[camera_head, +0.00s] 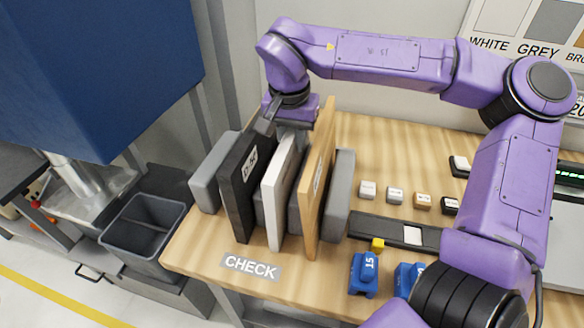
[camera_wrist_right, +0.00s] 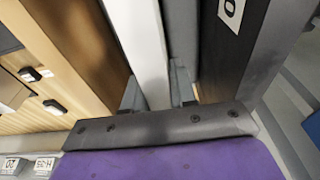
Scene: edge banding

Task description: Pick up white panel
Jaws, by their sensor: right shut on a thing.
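The white panel (camera_head: 280,195) stands upright in the grey rack on the wooden table, between a black panel (camera_head: 243,185) and a wood-coloured panel (camera_head: 318,190). My right gripper (camera_head: 285,128) is over the panel's upper far end, its fingers mostly hidden in the head view. In the right wrist view the white panel (camera_wrist_right: 147,50) runs between the two fingers (camera_wrist_right: 158,92), and the gripper is shut on it. The panel's bottom still sits among the rack's dividers. My left gripper is not in view.
Grey rack end blocks (camera_head: 208,178) flank the panels closely. To the right are small labelled blocks (camera_head: 395,194), a dark strip (camera_head: 375,230) and blue items (camera_head: 364,275). A CHECK label (camera_head: 250,265) marks clear tabletop in front. A grey bin (camera_head: 145,232) stands left of the table.

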